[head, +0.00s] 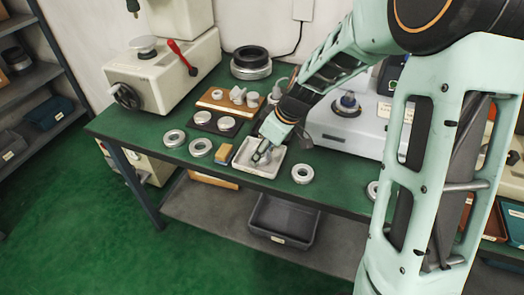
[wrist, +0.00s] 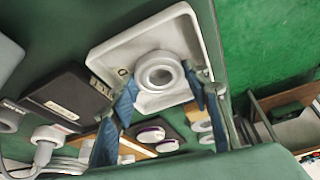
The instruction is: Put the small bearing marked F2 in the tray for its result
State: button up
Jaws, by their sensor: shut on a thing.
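My gripper (head: 262,153) reaches down over a white square tray (head: 250,172) near the front edge of the green bench. In the wrist view, my gripper (wrist: 160,76) is shut on a small pale grey bearing ring (wrist: 160,92), with a blue-grey finger on each side. The ring is seen against the inside of the white tray (wrist: 112,52). I cannot tell whether it touches the tray floor. A dark mark shows on the tray's rim, but no F2 mark is legible on the ring. In the head view the fingers mostly hide the ring.
Bearing rings lie at left (head: 174,138), beside it (head: 200,148), and right of the tray (head: 302,181). A tan block (head: 224,153) stands close left of the tray. Behind are a dark plate with pale discs (head: 215,128) and a wooden weight board (head: 213,102). A grey bin (head: 283,222) sits below.

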jog(key=o, duration=1.2)
jog(key=shift+r+p, duration=0.25)
jog(key=shift+p, duration=0.15)
jog(key=v, duration=1.1)
jog(key=shift+r+p, duration=0.35)
jog(key=shift+p, duration=0.05)
